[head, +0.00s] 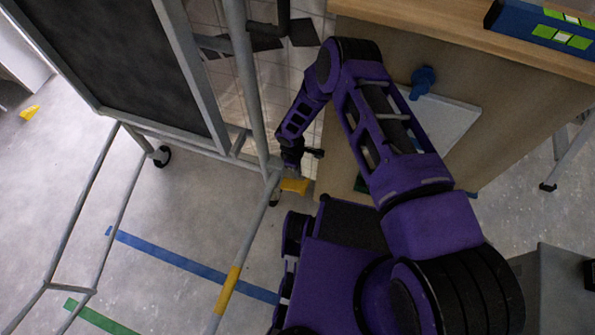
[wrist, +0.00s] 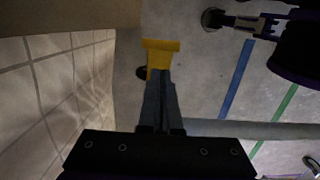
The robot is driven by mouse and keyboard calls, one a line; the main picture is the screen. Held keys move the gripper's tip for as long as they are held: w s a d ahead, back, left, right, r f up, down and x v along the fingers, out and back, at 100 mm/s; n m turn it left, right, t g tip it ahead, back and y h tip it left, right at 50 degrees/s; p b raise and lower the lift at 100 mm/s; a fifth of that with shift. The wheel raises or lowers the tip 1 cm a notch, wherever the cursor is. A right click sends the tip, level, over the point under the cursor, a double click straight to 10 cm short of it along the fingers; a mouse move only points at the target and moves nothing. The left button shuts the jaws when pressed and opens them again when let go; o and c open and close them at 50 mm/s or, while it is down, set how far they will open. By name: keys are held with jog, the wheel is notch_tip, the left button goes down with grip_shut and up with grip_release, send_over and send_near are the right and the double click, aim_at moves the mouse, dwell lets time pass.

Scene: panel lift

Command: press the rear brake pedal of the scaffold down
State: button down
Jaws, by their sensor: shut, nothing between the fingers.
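The scaffold (head: 257,215) is a grey tube frame at the left of the head view, with a yellow band on one tube. A yellow brake pedal (head: 296,186) sits low by its near corner, and it shows as a flat yellow plate in the wrist view (wrist: 160,45). A dark wheel, partly hidden, is beside it. My gripper (head: 291,170) is shut and empty, right above the pedal. In the wrist view its fingertips (wrist: 159,73) overlap the pedal's lower part. I cannot tell whether they touch it, or how far the pedal is tilted.
A wooden workbench (head: 460,42) stands close to the right of my arm, with a blue and green box on top. A dark panel (head: 125,60) stands within the scaffold. Another yellow piece (head: 30,112) is at far left. The floor with blue tape (head: 190,264) is clear.

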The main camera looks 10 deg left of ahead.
aim_at(302, 185)
jog(key=f, duration=0.2)
jog(key=f+b, duration=0.1)
jog(key=f, duration=0.2)
jog(key=f+b, duration=0.1)
jog(key=f, duration=0.1)
jog(key=shift+d+f, duration=0.4)
jog(key=shift+d, duration=0.15)
